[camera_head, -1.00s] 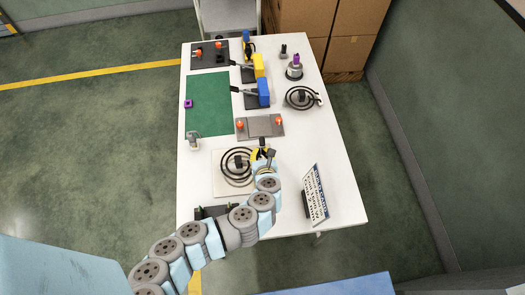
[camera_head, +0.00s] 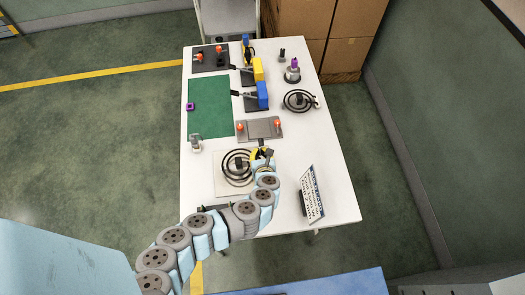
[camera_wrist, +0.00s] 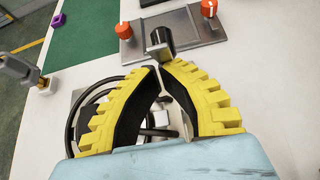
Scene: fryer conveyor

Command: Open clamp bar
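The clamp bar appears to be the grey metal plate (camera_head: 259,129) with orange-red knobs at its ends, lying across the middle of the white table. Part of it shows at the top of the wrist view (camera_wrist: 185,28), with a knob (camera_wrist: 123,30) at its left. A black cylindrical handle (camera_wrist: 160,38) with a pale end stands at the plate's near edge. My gripper (camera_wrist: 161,67) has yellow fingers bowed inward, their tips close together just in front of this handle. I cannot tell whether the tips touch or grip it. In the head view, my gripper (camera_head: 261,153) is just nearer than the plate.
A sign (camera_head: 312,195) stands at the right. A green mat (camera_head: 209,107), yellow and blue clamps (camera_head: 262,95) and a second coil (camera_head: 298,101) lie farther back.

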